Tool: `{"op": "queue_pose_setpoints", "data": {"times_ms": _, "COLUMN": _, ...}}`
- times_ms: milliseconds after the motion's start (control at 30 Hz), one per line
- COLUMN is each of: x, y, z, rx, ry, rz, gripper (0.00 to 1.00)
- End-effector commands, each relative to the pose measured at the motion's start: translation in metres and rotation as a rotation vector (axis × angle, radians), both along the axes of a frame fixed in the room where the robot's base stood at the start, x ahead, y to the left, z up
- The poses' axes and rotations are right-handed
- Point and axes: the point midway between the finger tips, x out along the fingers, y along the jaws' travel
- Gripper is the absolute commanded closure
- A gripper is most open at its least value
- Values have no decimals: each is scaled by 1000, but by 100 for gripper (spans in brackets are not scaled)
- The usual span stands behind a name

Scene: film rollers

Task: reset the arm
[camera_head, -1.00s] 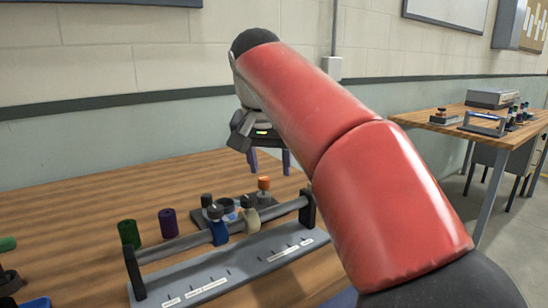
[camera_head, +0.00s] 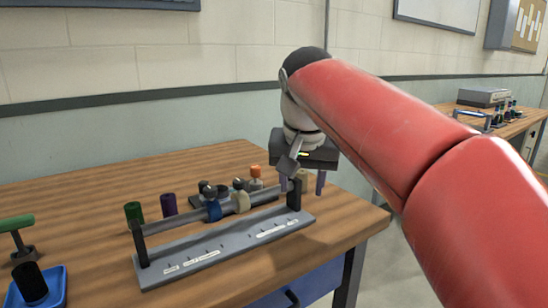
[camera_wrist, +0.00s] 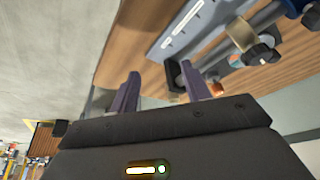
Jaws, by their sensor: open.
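My gripper (camera_head: 302,181) is open and empty, with its two fingers pointing down. In the head view it hangs near the right end of the rod rack, above the table's right side. In the wrist view the gripper (camera_wrist: 160,88) has its fingers spread, with the table edge and the grey floor beyond them. My red arm reaches in from the right of the head view and hides part of the background.
The rack (camera_head: 222,246) has a labelled grey base and a rod carrying a blue collar (camera_head: 214,210). A blue tray (camera_head: 50,286) is front left. Another table (camera_head: 515,128) stands right.

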Motion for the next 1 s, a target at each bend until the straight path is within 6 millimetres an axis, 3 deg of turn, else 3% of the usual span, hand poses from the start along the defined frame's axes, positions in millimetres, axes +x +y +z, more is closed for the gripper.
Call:
{"op": "queue_pose_setpoints", "data": {"times_ms": 267, "x": -60, "y": -55, "z": -45, "rx": 25, "ry": -22, "rz": 54, "gripper": 52}}
{"op": "queue_pose_setpoints", "data": {"times_ms": 400, "x": -112, "y": -81, "z": -94, "rx": 20, "ry": -53, "rz": 92, "gripper": 52}}
{"op": "queue_pose_setpoints", "data": {"times_ms": 600, "x": -173, "y": -98, "z": -165, "rx": -14, "ry": -93, "rz": 123, "gripper": 52}}
{"op": "queue_pose_setpoints", "data": {"times_ms": 800, "x": -199, "y": -103, "z": -202, "rx": -40, "ry": -110, "rz": 133, "gripper": 52}}
{"op": "queue_pose_setpoints", "data": {"times_ms": 1000, "x": -201, "y": -104, "z": -206, "rx": -43, "ry": -109, "rz": 135, "gripper": 52}}
